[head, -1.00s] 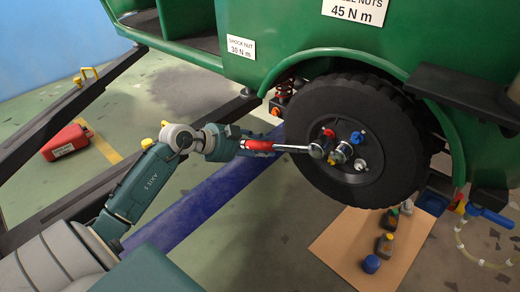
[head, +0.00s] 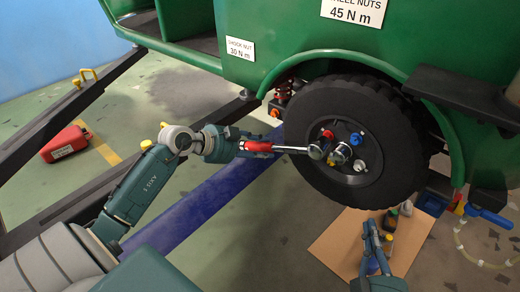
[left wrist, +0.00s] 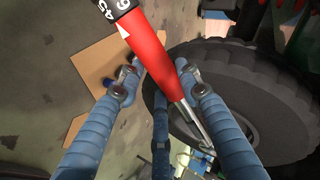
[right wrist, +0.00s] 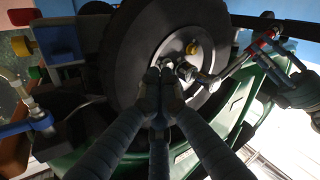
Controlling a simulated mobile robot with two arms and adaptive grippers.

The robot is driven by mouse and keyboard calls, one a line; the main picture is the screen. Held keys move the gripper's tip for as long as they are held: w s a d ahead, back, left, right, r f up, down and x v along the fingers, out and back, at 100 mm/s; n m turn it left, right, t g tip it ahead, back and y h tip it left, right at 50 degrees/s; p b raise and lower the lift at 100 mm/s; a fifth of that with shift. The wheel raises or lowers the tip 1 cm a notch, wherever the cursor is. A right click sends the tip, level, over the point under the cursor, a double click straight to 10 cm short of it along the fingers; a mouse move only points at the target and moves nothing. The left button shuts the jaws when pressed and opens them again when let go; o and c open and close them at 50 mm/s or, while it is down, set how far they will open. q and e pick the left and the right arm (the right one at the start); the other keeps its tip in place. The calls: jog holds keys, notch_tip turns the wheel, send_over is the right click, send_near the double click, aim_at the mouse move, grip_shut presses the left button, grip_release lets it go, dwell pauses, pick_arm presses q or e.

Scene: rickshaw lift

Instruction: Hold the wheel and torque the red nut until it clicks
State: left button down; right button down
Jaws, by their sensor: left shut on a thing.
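The black wheel (head: 325,105) hangs under the green fender, its hub facing me. The red nut (head: 327,134) is at the hub's upper left, beside the blue (head: 356,139) and white (head: 361,166) ones. My left gripper (head: 245,148) is shut on the torque wrench's red handle (left wrist: 152,52). The wrench's metal shaft (head: 294,150) runs to the hub, its head just below the red nut; I cannot tell what the socket is on. My right gripper (head: 372,228) is low, below the wheel; its fingertips (right wrist: 161,78) look closed together and empty, overlapping the hub in the right wrist view.
A cardboard sheet (head: 330,243) with small bottles (head: 390,222) lies below the wheel, partly behind my right gripper. A dark step (head: 460,95) juts out at the right. A blue strip (head: 205,205) crosses the floor.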

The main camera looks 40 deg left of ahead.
pick_arm(q)
jog(key=shift+r, duration=0.1)
pick_arm(e)
send_near(383, 197)
jog(key=shift+a+x, duration=0.2)
jog(key=shift+x, duration=1.15)
jog(key=shift+a+x, duration=0.15)
jog(key=shift+x, duration=1.2)
jog(key=shift+w, duration=0.55)
